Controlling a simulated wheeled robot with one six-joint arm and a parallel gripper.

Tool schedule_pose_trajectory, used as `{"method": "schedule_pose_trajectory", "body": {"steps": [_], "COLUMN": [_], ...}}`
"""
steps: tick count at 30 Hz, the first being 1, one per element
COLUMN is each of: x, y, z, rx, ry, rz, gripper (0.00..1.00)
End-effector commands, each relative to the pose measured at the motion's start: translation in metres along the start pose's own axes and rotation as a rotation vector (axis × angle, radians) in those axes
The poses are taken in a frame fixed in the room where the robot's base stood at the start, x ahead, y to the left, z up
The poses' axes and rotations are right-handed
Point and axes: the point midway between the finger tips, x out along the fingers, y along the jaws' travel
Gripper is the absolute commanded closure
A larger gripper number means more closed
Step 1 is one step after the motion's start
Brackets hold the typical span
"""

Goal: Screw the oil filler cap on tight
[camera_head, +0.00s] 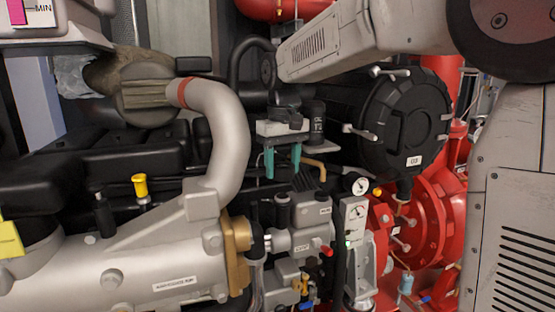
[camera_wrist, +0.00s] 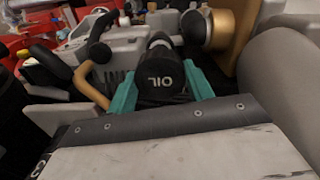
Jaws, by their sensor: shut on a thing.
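The oil filler cap (camera_wrist: 161,78) is round and black with white OIL lettering, seen from its top in the wrist view. My gripper (camera_wrist: 160,86) has its two teal fingers on either side of the cap, shut on it. Just beyond the cap a pale ring and a dark neck (camera_wrist: 158,42) show; I cannot tell whether the cap sits fully down on them. In the head view, my gripper (camera_head: 282,163) points down among the engine parts with its teal fingers visible. The cap cannot be made out clearly there.
A large silver pipe (camera_head: 228,125) curves down left of my gripper. A round black housing (camera_head: 395,125) stands to the right, with red pump parts (camera_head: 430,225) below it. Room around the gripper is tight.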

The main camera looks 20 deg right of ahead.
Motion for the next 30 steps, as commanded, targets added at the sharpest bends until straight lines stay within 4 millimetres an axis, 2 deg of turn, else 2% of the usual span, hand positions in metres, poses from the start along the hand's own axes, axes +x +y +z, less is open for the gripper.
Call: {"method": "schedule_pose_trajectory", "body": {"steps": [5,19,30], "x": [0.007,0.044,0.05], "y": [-0.002,0.001,0.001], "z": [0.0,0.0,0.0], "rx": [-0.002,0.001,0.002], "ry": [-0.002,-0.002,0.0], "rz": [0.0,0.0,0.0], "gripper": [0.71,0.71,0.71]}}
